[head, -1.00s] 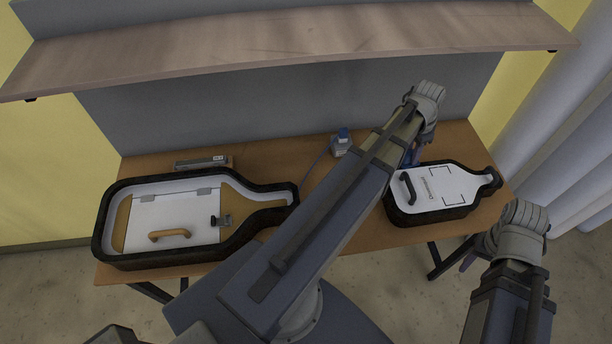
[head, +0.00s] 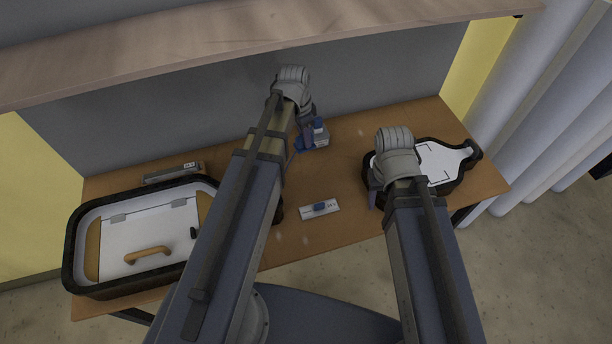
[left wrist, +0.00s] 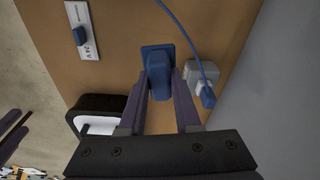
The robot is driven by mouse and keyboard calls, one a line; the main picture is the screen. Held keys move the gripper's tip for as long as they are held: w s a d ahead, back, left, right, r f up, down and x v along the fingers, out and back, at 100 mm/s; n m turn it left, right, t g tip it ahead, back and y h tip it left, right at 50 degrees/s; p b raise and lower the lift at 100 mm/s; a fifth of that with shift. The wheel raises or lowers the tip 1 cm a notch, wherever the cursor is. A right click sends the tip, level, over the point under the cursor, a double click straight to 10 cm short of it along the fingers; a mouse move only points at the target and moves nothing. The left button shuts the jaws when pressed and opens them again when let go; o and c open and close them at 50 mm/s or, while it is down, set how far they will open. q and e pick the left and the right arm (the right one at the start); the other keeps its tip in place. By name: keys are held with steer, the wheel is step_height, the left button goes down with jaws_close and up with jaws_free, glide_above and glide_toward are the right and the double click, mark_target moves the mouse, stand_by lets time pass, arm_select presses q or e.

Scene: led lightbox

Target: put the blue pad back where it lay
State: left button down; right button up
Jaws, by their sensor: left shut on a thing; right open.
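The blue pad (left wrist: 157,72), a blue square plate with a raised grip block, is between the fingers of my left gripper (left wrist: 159,84) in the left wrist view. My left gripper (head: 304,133) is shut on it, over the back middle of the table beside the grey adapter. In the head view the pad is mostly hidden by the arm. I cannot tell whether the pad touches the table. My right gripper (head: 376,186) is open at the left end of the right bottle-shaped box; its fingers are partly hidden by its wrist.
The grey adapter (head: 315,136) with a blue plug and cable also shows in the left wrist view (left wrist: 200,80). A white 24 V plate with a blue switch (head: 320,207) lies mid-table. Black-rimmed boxes stand left (head: 72,240) and right (head: 470,158). A shelf (head: 250,45) hangs above.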

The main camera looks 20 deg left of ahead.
arm_select(q)
steer(key=shift+s+d+f+m, duration=0.3)
steer(key=shift+d+f+m, duration=0.35)
steer(key=shift+d, duration=0.2)
steer(key=shift+d+f+m, duration=0.1)
steer(key=shift+d+m, duration=0.15)
steer(key=shift+d, duration=0.1)
step_height(320, 180, down, 10)
steer(key=b, duration=1)
arm_select(e)
step_height(320, 180, down, 11)
steer(key=shift+f, duration=0.2)
arm_select(q)
steer(key=shift+b, duration=0.3)
arm_select(e)
steer(key=shift+f, duration=0.1)
arm_select(q)
steer(key=shift+f, duration=0.2)
arm_select(e)
steer(key=shift+f, duration=0.15)
arm_select(q)
steer(key=c, duration=0.6)
jaws_free()
steer(key=shift+r, duration=0.1)
steer(key=shift+r, duration=0.1)
arm_select(e)
steer(key=shift+r, duration=0.2)
